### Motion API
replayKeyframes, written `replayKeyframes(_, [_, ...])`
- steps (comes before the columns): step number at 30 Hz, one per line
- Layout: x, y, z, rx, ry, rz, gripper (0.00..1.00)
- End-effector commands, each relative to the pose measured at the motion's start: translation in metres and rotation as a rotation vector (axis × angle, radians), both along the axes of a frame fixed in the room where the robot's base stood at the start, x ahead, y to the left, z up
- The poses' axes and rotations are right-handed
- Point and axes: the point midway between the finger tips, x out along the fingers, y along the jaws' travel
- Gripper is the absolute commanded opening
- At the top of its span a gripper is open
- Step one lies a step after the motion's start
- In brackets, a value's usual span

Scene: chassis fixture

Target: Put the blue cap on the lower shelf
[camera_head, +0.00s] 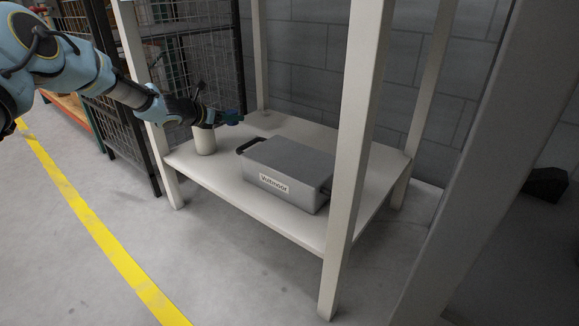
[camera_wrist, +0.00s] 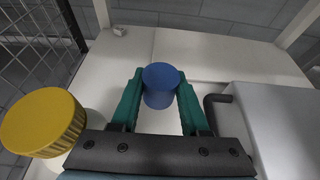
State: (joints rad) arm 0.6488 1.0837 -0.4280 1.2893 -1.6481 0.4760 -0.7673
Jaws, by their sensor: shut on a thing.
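The blue cap (camera_wrist: 161,88) is a short blue cylinder between the two green fingers of my gripper (camera_wrist: 160,98) in the wrist view. The fingers touch it on both sides, so my gripper is shut on it. In the head view my gripper (camera_head: 228,117) reaches in over the left back part of the lower shelf (camera_head: 235,192), a pale board between white posts. The cap is too small to make out clearly there. I cannot tell whether the cap touches the shelf.
A grey case (camera_head: 287,172) with a black handle lies on the shelf, right of my gripper. A white container (camera_head: 204,140) stands below my wrist; its yellow lid (camera_wrist: 43,122) shows in the wrist view. A white post (camera_head: 352,130) stands in front. Bare shelf lies behind the cap.

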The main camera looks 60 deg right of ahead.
Motion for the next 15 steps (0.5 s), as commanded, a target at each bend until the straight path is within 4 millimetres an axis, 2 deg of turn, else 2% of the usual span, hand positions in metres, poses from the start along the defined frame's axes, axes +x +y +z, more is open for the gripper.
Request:
replayKeyframes(1, [-0.002, -0.005, -0.007, -0.001, -0.002, -0.002, 0.00])
replayKeyframes(3, [-0.005, -0.010, -0.007, 0.000, -0.002, -0.003, 0.00])
replayKeyframes(8, [-0.006, -0.013, -0.020, 0.002, 0.000, -0.004, 0.00])
replayKeyframes(15, [-0.006, -0.013, -0.064, 0.002, 0.001, -0.004, 0.00])
